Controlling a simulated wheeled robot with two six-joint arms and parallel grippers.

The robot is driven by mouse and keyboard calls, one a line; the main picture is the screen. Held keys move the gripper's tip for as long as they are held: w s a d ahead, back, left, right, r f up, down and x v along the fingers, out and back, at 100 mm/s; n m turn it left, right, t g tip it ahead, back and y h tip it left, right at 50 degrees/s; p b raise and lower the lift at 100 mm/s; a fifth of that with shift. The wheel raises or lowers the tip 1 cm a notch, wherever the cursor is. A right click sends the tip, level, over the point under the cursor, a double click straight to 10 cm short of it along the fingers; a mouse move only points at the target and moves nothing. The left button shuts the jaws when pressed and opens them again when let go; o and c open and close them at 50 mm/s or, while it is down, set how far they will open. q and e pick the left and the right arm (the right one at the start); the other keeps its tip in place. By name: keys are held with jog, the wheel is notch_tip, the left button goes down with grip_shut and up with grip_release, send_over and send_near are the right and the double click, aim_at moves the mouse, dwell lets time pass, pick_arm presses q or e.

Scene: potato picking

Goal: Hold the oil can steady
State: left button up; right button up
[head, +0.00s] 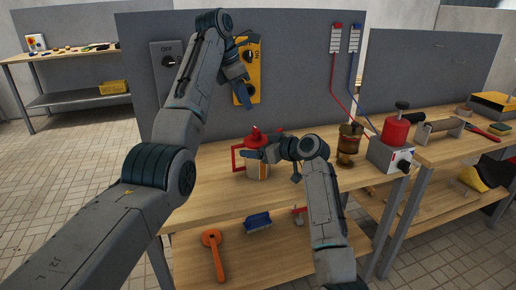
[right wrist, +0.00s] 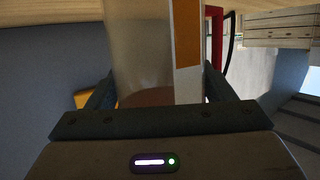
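The oil can (head: 257,172) stands upright on the workbench, with a pale body, an orange stripe, a red top and a red handle at its left. My right gripper (head: 272,163) is at the can, a finger on either side of the body. In the right wrist view the can (right wrist: 145,55) fills the room between the two fingers, which appear to press on it. The can's top is outside that view. My left gripper (head: 243,95) is raised in front of the yellow ON switch panel (head: 252,60); its finger opening is unclear.
A rusty tin (head: 350,139) and a device with a red cylinder (head: 395,133) stand to the right on the workbench (head: 215,185). A grey OFF panel (head: 164,80) hangs behind my left arm. An orange wrench (head: 213,252) and a blue brush (head: 258,222) lie on the lower shelf.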

pick_arm(q)
jog(key=o, duration=0.4)
jog(key=shift+w, duration=0.1)
jog(key=w+a+r+n+t+y, duration=0.1)
jog(key=w+a+r+t, duration=0.2)
jog(key=w+a+t, duration=0.25)
jog(key=w+a+r+n+t+y, duration=0.1)
jog(key=w+a+r+t, duration=0.2)
jog(key=w+a+t, duration=0.3)
jog(key=s+a+r+m+t+y, duration=0.15)
jog(key=a+r+t+y, duration=0.25)
jog(key=a+r+t, duration=0.65)
jog(key=s+d+f+m+g+h, duration=0.2)
jog(key=s+d+f+m+h, duration=0.15)
jog(key=m+h, duration=0.8)
jog(key=s+d+f+m+g+h, duration=0.2)
jog(key=s+d+f+m+h, duration=0.15)
jog(key=m+h, duration=0.8)
jog(key=m+g+y, duration=0.4)
jog(key=m+g, duration=0.9)
jog(key=m, duration=0.1)
send_near(254, 132)
jog(key=x, duration=0.8)
jog(key=shift+d, duration=0.15)
